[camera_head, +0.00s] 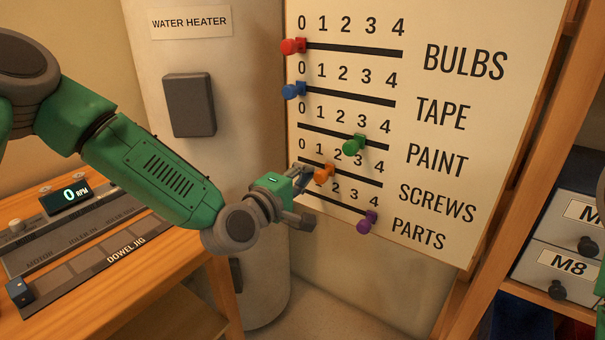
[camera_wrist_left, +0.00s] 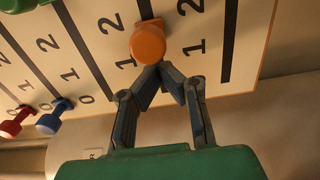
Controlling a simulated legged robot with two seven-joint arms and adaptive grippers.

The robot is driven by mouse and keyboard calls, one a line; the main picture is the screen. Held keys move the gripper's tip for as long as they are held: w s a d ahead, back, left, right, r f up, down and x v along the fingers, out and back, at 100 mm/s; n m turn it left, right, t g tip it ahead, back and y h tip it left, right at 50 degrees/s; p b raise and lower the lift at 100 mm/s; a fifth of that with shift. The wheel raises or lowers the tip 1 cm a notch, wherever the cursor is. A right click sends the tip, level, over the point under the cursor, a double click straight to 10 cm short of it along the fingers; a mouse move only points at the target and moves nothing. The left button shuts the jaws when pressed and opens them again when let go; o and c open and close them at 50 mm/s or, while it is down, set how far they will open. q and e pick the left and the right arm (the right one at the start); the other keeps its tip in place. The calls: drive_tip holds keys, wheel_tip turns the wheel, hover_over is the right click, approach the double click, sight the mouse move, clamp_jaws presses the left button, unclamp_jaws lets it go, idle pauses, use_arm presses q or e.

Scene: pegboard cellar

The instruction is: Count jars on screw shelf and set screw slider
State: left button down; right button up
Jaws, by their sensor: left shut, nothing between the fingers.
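The slider board (camera_head: 440,130) shows rows BULBS, TAPE, PAINT, SCREWS and PARTS. The orange screws knob (camera_head: 323,174) sits on its slot around 1 to 2; I cannot tell exactly which. My left gripper (camera_head: 305,178) is shut and empty, its tips at the knob's 0-side. In the left wrist view the shut fingertips (camera_wrist_left: 166,73) meet right beside the orange knob (camera_wrist_left: 148,43), touching or nearly so. The fingers are not around it. No jars or screw shelf show. My right gripper is not in view.
The red (camera_head: 293,46) and blue (camera_head: 293,90) knobs stand at 0. A water heater (camera_head: 262,100) stands behind, a workbench (camera_head: 120,295) at left, drawers (camera_head: 540,256) at right.

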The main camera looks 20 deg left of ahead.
use_arm(q)
drive_tip(key=shift+s+d, duration=0.35)
drive_tip(key=shift+d, duration=0.5)
drive_tip(key=shift+a, duration=0.7)
drive_tip(key=v, duration=0.9)
